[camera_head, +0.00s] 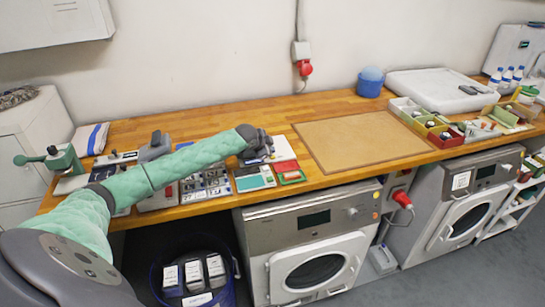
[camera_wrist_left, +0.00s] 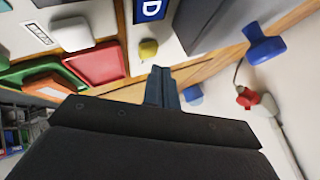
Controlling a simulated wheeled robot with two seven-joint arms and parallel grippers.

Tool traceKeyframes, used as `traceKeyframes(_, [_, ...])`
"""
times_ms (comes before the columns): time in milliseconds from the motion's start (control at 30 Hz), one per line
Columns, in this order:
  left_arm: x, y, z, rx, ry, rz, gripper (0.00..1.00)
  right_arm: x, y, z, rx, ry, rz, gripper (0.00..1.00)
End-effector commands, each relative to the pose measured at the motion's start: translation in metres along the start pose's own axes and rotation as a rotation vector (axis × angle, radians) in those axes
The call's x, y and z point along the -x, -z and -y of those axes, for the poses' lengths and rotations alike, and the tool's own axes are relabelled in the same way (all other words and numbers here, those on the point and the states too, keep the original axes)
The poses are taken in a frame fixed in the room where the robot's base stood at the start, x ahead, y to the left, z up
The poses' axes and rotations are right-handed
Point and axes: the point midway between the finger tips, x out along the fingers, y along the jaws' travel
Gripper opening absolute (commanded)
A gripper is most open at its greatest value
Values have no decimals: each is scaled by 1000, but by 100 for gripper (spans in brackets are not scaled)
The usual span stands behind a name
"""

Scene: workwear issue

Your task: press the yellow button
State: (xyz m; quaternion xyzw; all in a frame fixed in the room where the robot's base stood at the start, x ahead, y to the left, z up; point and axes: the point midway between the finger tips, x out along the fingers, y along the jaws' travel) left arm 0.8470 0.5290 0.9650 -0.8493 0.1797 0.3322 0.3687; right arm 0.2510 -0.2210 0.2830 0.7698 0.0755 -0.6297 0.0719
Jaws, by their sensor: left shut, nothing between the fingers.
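The yellow button (camera_wrist_left: 148,49) shows in the left wrist view as a small rounded yellow knob on a pale surface, beside a blue sign with a white letter. In the head view I cannot make it out; my left gripper and forearm cover part of that area. My left gripper (camera_head: 262,147) is over the middle of the wooden counter (camera_head: 225,122), among the small panels and trays. In the left wrist view its fingers (camera_wrist_left: 163,75) are shut and empty, with the tips just below the button in the picture. I cannot tell whether they touch it. My right gripper is not in view.
A red tray (camera_wrist_left: 98,63) and a green tray (camera_wrist_left: 32,70) lie near the gripper. A brown board (camera_head: 362,139) lies flat to the right. A blue tub (camera_head: 370,82) stands at the back. Washing machines (camera_head: 311,245) are under the counter.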

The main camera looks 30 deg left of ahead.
Motion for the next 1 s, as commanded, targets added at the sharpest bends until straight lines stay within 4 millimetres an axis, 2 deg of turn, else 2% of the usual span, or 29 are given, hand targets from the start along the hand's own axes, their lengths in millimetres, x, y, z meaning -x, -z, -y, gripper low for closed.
traceKeyframes(1000, [-6,-4,-5,0,0,0,0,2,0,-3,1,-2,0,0])
